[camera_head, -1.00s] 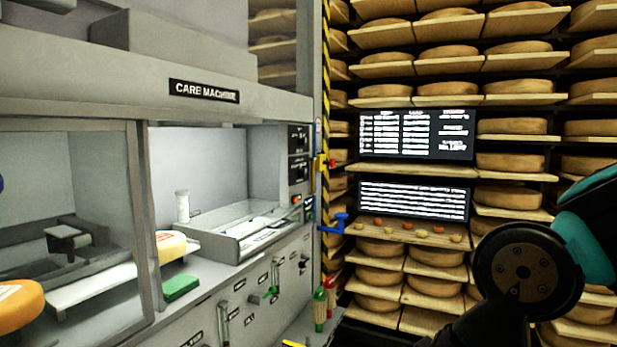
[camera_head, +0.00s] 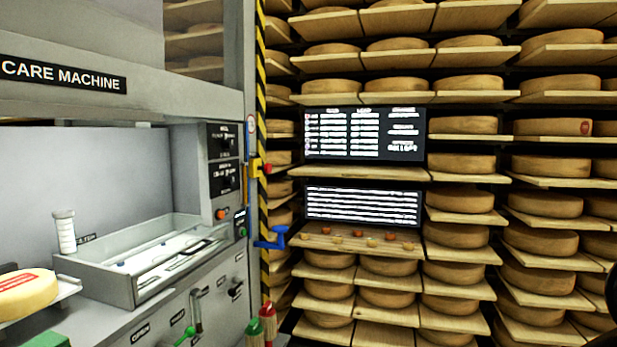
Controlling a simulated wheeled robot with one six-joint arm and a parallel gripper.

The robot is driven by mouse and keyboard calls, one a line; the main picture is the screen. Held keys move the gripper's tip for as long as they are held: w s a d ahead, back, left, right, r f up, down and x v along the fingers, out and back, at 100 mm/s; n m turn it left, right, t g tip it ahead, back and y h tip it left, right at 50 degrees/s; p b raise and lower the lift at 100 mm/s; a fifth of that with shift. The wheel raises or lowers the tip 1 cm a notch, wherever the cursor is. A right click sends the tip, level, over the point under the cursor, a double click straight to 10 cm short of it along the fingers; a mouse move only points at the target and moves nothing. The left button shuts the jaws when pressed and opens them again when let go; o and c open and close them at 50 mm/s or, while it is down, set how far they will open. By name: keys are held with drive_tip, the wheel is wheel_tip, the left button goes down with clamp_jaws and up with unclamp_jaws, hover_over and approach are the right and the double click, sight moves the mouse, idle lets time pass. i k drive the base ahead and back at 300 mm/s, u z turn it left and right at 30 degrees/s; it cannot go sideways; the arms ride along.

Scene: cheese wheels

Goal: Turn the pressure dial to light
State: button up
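The care machine (camera_head: 60,77) fills the left side of the head view. On its right end is a black control panel with two dial plates, an upper one (camera_head: 225,141) and a lower one (camera_head: 224,178). Their lettering is too small to read, so I cannot tell which is the pressure dial or where it points. An orange button (camera_head: 221,214) and a small black plate with a green button (camera_head: 241,222) sit below. My gripper is not in view; only a dark bit of my arm shows at the right edge.
A tray basin (camera_head: 110,283) with a white cylinder (camera_head: 64,231) stands at left, beside a cheese wheel (camera_head: 27,293). A blue handle (camera_head: 272,238) sticks out by the striped post. Red and green bottle-like handles (camera_head: 267,318) stand below. Cheese shelves and two screens (camera_head: 363,134) fill the back.

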sight(229, 180)
drive_tip(key=z, duration=0.4)
drive_tip(key=i, duration=2.4)
drive_tip(key=u, duration=1.4)
drive_tip(key=i, duration=0.7)
drive_tip(key=u, duration=0.45)
